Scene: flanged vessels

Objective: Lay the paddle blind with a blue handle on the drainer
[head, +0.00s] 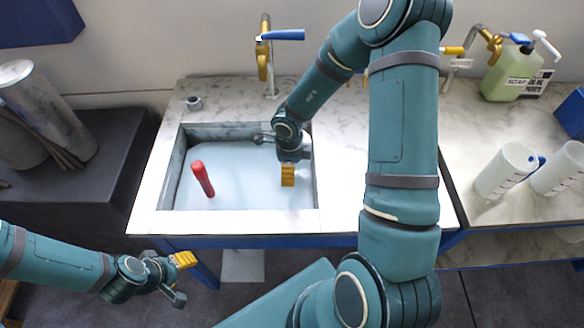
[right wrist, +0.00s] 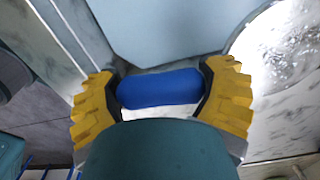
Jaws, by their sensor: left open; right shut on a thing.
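My right gripper (head: 288,175) is over the right part of the water-filled sink (head: 240,215), with its yellow fingertips pointing down. The right wrist view shows this gripper (right wrist: 160,92) shut on a blue handle (right wrist: 160,87), which lies crosswise between the fingertips. The blue handle is hidden in the head view. I cannot tell where the blind's plate is. A red handle (head: 203,178) stands tilted in the left part of the sink. My left gripper (head: 180,262) is open and empty, in front of the counter at the lower left. I cannot clearly make out the drainer.
A brass tap with a blue lever (head: 284,35) stands behind the sink. White beakers (head: 506,170) and a green soap bottle (head: 515,75) stand on the right counter. A round shiny metal surface (right wrist: 282,42) shows in the right wrist view. Bare pale worktop (head: 342,190) lies right of the sink.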

